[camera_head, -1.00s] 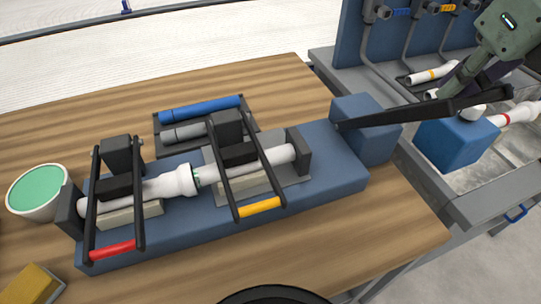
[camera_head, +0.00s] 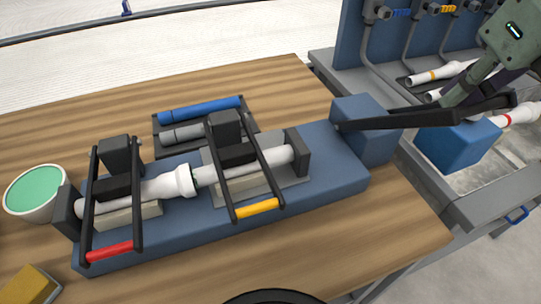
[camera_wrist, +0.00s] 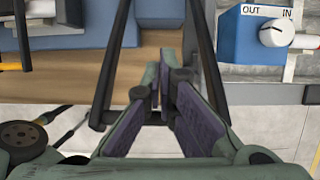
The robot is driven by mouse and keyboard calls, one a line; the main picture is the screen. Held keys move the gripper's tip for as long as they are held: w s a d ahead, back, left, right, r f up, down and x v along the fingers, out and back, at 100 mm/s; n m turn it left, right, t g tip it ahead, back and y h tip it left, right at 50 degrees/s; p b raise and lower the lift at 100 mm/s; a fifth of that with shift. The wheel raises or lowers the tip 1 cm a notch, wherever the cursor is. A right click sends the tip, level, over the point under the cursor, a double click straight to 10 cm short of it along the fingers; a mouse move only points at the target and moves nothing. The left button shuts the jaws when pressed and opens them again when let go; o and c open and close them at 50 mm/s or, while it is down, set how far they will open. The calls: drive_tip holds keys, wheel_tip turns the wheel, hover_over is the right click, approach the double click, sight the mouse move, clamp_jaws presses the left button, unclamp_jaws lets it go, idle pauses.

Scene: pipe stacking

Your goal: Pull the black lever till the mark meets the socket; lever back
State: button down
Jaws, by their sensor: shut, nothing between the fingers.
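The black lever (camera_head: 395,121) runs right from a blue block at the end of the fixture. In the wrist view its two side bars (camera_wrist: 209,60) flank my gripper (camera_wrist: 162,75). My gripper (camera_head: 443,106) is shut and empty, its fingertips inside the lever frame; contact is hard to tell. On the fixture, a white pipe (camera_head: 272,161) lies in the right clamp with the yellow handle. Its left end meets the white socket (camera_head: 185,181) of the pipe in the red-handled clamp. No green mark shows at the joint from here.
A rack with a blue (camera_head: 200,109) and a grey marker-like stick lies behind the fixture. A green-filled cup (camera_head: 38,192) and yellow sponge (camera_head: 32,284) are at left.

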drive_tip(key=shift+f, duration=0.1)
idle(0.3)
drive_tip(key=shift+w+a+r+p, duration=0.15)
drive_tip(key=shift+w+r+p, duration=0.25)
drive_tip(key=shift+r+p, duration=0.25)
drive_tip(key=p+v, duration=0.5)
drive_tip(key=v, duration=0.3)
drive_tip(key=shift+s+f, duration=0.1)
idle(0.5)
